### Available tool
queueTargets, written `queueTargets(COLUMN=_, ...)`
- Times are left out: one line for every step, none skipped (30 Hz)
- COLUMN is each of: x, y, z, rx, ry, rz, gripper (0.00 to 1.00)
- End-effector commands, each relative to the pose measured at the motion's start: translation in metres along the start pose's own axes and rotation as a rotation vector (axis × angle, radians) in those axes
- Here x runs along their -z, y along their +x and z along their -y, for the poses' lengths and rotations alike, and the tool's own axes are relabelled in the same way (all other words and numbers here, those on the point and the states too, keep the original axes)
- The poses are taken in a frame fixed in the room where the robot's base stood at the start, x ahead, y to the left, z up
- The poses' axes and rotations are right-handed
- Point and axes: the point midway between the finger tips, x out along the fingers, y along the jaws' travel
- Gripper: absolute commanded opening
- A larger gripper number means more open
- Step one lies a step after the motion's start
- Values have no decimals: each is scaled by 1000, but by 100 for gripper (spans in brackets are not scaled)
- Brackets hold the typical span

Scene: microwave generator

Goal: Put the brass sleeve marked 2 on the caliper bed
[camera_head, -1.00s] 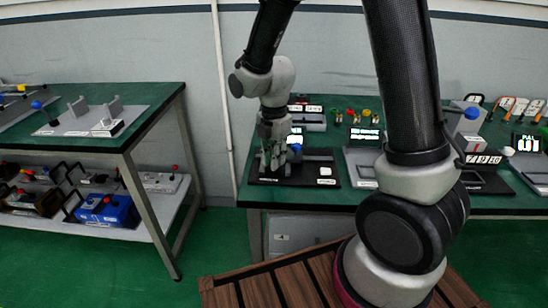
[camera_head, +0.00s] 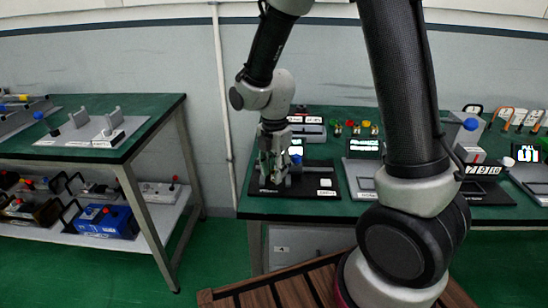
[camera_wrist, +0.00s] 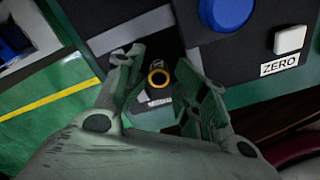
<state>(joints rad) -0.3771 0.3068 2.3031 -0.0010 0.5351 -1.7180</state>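My gripper (camera_head: 275,178) points down over the left part of a black measuring device (camera_head: 324,180) on the green bench. In the wrist view, my gripper (camera_wrist: 158,68) has its two fingers apart. A small brass ring, seen end-on like a sleeve (camera_wrist: 158,78), stands between them, with a gap visible on each side. No mark 2 can be read on it, and what it rests on is partly hidden. The device has a blue round part (camera_wrist: 226,10) and a white button (camera_wrist: 290,39) above a ZERO label. The caliper bed is largely hidden by my fingers.
Several small brass pieces with coloured tops (camera_head: 355,129) stand behind the device. A grey unit with a lit display (camera_head: 365,146) stands to its right. A separate green table (camera_head: 150,103) with a grey fixture is at the left, across a floor gap.

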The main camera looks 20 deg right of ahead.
Motion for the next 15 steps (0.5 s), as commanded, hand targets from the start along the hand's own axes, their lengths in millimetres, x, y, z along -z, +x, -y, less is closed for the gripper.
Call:
queueTargets(x=0, y=-8, z=-1, rx=-5, ry=0, rz=1, gripper=38)
queueTargets(x=0, y=-13, z=-2, rx=-7, ry=0, rz=1, gripper=38)
queueTargets(x=0, y=-20, z=-2, rx=-7, ry=0, rz=1, gripper=38)
queueTargets(x=0, y=-27, z=-2, rx=-9, ry=0, rz=1, gripper=38)
queueTargets(x=0, y=-34, z=-2, rx=-8, ry=0, rz=1, gripper=38)
queueTargets(x=0, y=-44, z=-2, rx=-9, ry=0, rz=2, gripper=38)
queueTargets(x=0, y=-51, z=-2, rx=-10, ry=0, rz=2, gripper=38)
queueTargets(x=0, y=-59, z=-2, rx=-10, ry=0, rz=2, gripper=38)
queueTargets(x=0, y=-68, z=-2, rx=-9, ry=-1, rz=2, gripper=38)
queueTargets(x=0, y=-75, z=-2, rx=-9, ry=-1, rz=2, gripper=38)
queueTargets(x=0, y=-81, z=-2, rx=-10, ry=-1, rz=2, gripper=38)
queueTargets(x=0, y=-89, z=-2, rx=-9, ry=0, rz=2, gripper=38)
queueTargets(x=0, y=-94, z=-1, rx=-8, ry=-1, rz=1, gripper=38)
queueTargets(x=0, y=-99, z=-2, rx=-7, ry=-1, rz=1, gripper=38)
queueTargets(x=0, y=-106, z=-2, rx=-7, ry=-1, rz=1, gripper=38)
